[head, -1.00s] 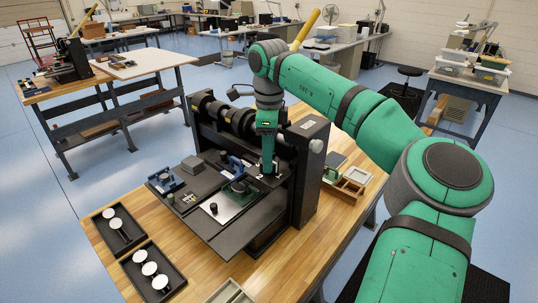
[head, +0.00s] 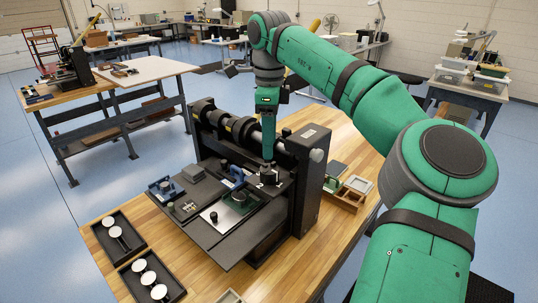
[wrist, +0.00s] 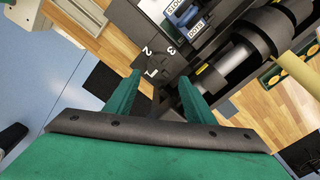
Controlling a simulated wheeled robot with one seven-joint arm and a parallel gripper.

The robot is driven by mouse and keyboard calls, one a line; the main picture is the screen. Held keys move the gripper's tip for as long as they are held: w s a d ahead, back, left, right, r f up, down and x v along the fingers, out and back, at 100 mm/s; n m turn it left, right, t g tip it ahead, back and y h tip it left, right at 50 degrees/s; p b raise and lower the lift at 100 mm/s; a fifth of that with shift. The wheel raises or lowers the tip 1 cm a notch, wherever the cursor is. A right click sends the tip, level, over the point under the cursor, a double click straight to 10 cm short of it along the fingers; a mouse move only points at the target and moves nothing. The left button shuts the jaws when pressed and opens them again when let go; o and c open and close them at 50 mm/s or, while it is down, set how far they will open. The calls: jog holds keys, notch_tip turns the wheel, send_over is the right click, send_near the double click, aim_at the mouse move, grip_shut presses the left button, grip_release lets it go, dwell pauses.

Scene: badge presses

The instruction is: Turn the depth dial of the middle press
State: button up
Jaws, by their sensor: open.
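The press (head: 312,185) in front of me is a dark frame on a wooden bench, with a horizontal shaft and a flat plate of small stations. Its small dark dial (head: 268,174) sits at the plate's right end, near the right post. My gripper (head: 267,160) points down just above the dial. In the wrist view the dial (wrist: 160,68) shows beyond and between my two green fingers (wrist: 159,78), with the marks 1, 2 and 3 around it. The fingers are apart with nothing held. Whether they touch the dial is not clear. Which press is the middle one is not shown.
Two black trays (head: 108,255) with white discs lie on the bench's left end. A blue-handled station (head: 235,176) stands left of the dial. A wooden organiser (head: 346,199) stands right of the press. Another bench carries a similar press (head: 76,66) at the far left.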

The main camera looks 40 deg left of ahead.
notch_tip(320, 180, up, 3)
jog(key=shift+r, duration=0.15)
dwell(0.3)
jog(key=shift+d, duration=0.1)
